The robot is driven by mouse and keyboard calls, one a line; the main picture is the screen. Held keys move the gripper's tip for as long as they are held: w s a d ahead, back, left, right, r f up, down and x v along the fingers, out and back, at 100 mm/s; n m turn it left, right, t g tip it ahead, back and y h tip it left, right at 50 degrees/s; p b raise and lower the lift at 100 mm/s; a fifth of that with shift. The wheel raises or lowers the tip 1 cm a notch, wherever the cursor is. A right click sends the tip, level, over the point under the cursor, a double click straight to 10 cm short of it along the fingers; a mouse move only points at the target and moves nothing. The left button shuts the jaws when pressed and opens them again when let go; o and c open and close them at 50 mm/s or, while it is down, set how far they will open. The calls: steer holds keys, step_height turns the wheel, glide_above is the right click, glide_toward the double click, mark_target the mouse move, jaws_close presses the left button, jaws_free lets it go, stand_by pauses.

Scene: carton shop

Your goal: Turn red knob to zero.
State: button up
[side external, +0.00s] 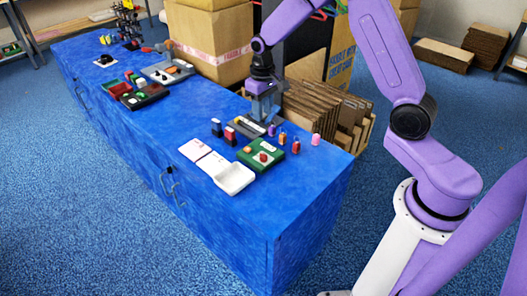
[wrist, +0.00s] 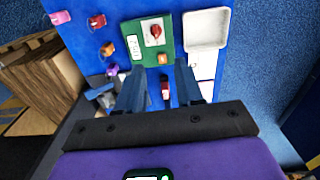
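The red knob (side external: 264,157) sits on a green board (side external: 268,148) near the right end of the blue table. In the wrist view the red knob (wrist: 156,30) is at the upper middle of the green board (wrist: 133,38), with a pale label beside it and an orange piece (wrist: 148,58) lower on the board. The knob's zero mark is too small to read. My gripper (side external: 262,120) is above the table behind the green board, apart from the knob. In the wrist view my gripper (wrist: 158,70) has its two fingers spread, with nothing held between them.
A white tray (wrist: 206,28) lies beside the board. Small bottles and pegs, including a pink one (side external: 316,139), stand behind it. A red and dark block (side external: 230,134) stands near my gripper. Cardboard sheets (side external: 325,108) lean behind the table. The table's front right corner is clear.

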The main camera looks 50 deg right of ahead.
glide_toward(264, 157)
steer(key=f, duration=0.8)
steer(key=shift+w+d, duration=0.25)
steer(key=shift+w, duration=0.1)
jaws_close()
